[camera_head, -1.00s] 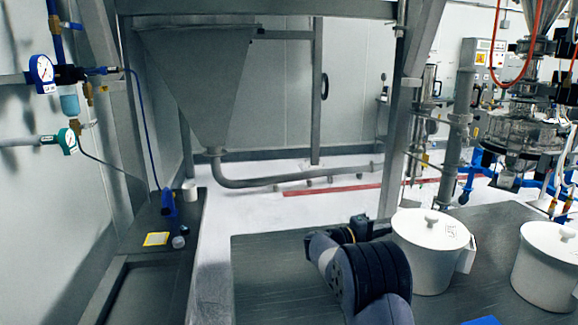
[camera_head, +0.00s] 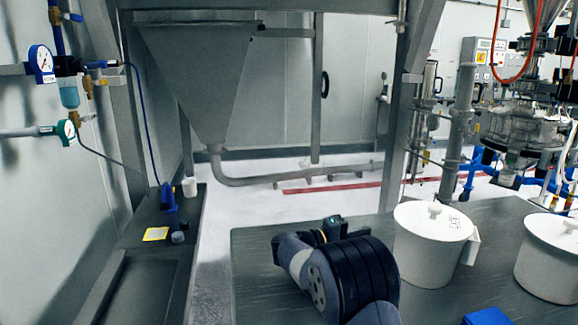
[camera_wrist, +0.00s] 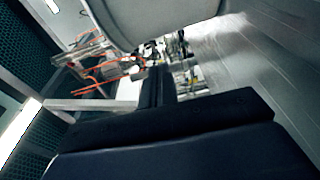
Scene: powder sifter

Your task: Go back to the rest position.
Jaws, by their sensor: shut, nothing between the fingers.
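My gripper (camera_wrist: 157,84) shows in the wrist view as narrow dark fingers beyond a wide black block. The fingers are shut and hold nothing. In the head view, my folded arm is above the dark table (camera_head: 262,250), left of the white pots, and it hides the gripper. The wrist view looks out over the room at a tilt, with a large grey rounded shape close at the top.
Two lidded white pots (camera_head: 428,252) (camera_head: 550,262) stand on the table, with a blue object (camera_head: 487,316) at its front edge. A side bench (camera_head: 150,275) holds a blue tool (camera_head: 168,198), a white cup (camera_head: 189,188) and a yellow-edged card (camera_head: 156,234). A steel hopper (camera_head: 200,85) stands behind.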

